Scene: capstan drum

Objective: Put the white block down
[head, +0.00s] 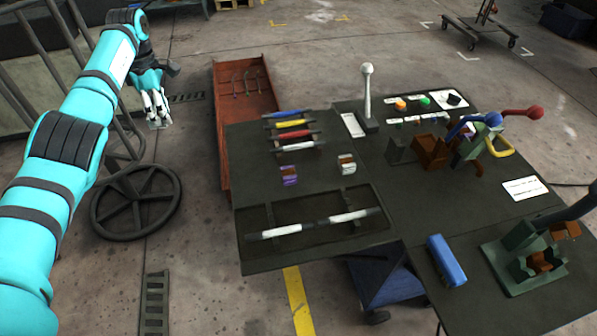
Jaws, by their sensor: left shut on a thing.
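My left gripper (158,117) is at the upper left, beyond the table's left edge and over open floor. It is shut, with a small pale thing at its fingertips that looks like the white block (160,124); the fingers hide most of it. On the dark table (225,150), a small white and brown piece (346,163) and a purple and brown piece (289,175) lie apart from the gripper. My right gripper is not in view.
Several coloured bars, including a yellow one (291,123), lie in a row. A white-topped lever (367,85) stands up mid-table. A blue block (446,260) lies at front right.

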